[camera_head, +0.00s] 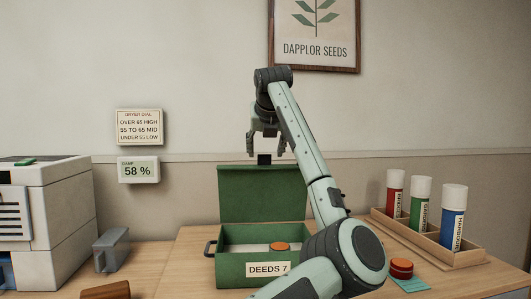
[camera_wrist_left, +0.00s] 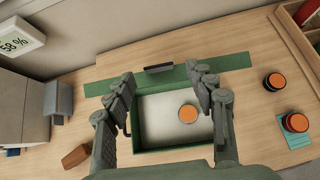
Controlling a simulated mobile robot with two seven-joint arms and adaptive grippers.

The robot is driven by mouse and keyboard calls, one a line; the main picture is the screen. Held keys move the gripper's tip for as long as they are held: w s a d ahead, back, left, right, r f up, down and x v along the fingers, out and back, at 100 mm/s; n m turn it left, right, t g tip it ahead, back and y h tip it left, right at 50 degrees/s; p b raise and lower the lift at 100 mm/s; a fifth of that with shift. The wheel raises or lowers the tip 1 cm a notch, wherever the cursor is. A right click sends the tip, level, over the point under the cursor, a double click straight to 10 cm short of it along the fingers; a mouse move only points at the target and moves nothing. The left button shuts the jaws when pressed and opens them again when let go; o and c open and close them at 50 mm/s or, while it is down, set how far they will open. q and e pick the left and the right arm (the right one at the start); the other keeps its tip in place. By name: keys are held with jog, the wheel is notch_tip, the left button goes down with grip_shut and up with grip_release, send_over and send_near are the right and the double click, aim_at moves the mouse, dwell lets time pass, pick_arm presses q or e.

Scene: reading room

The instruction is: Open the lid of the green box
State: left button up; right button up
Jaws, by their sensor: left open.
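The green box (camera_head: 232,271), labelled DEEDS 7, stands on the wooden desk. Its lid (camera_head: 260,195) stands upright at the back, so the box is open. A small dark tab (camera_head: 264,159) sits at the lid's top edge. An orange-topped jar (camera_head: 279,247) is inside the box. My left gripper (camera_head: 267,150) is open above the lid's top edge, its fingers spread to either side of the tab. In the left wrist view the lid (camera_wrist_left: 100,88) shows as a thin strip beyond the open box (camera_wrist_left: 138,135), with the tab (camera_wrist_left: 158,68) between the fingertips. My right gripper is not in view.
A white machine (camera_head: 50,215) and a grey holder (camera_head: 111,250) stand left of the box. On the right are a wooden tray (camera_head: 440,250) with capped tubes and an orange-topped jar (camera_head: 402,268) on a teal mat. The left wrist view shows another such jar (camera_wrist_left: 273,82).

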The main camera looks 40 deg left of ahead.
pick_arm(q)
jog(key=v, duration=1)
jog(key=shift+r, duration=0.15)
jog(key=shift+s+d, duration=0.1)
jog(key=shift+s, duration=0.05)
jog(key=shift+c, duration=0.3)
